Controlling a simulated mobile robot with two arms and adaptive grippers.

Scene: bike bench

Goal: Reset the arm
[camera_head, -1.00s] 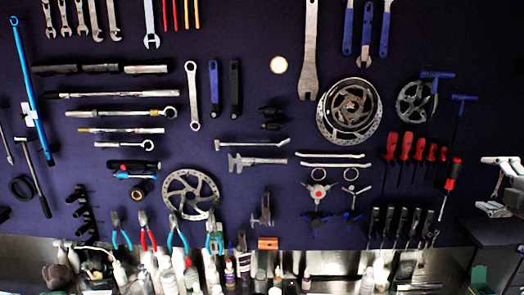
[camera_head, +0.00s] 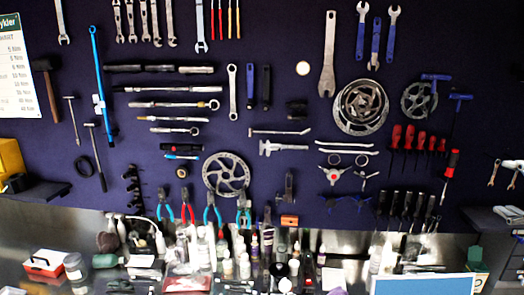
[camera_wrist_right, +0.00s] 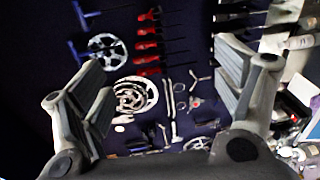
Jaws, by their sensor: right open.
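My right gripper (camera_wrist_right: 160,80) shows in the right wrist view. Its two grey fingers stand wide apart with nothing between them. Beyond the fingers is the dark tool wall, with a chainring (camera_wrist_right: 135,96) and red-handled screwdrivers (camera_wrist_right: 147,45) seen through the gap, at a distance. In the head view, pale and dark shapes at the right edge are cut off, and I cannot tell whether they are part of my right arm. My left gripper is in neither view.
The dark tool wall (camera_head: 290,90) carries a brake disc (camera_head: 226,174), wrenches and pliers. Below it, the metal bench holds several bottles (camera_head: 245,265), a red and white box (camera_head: 43,262) and a blue panel (camera_head: 424,284). A yellow case (camera_head: 11,158) is at the left.

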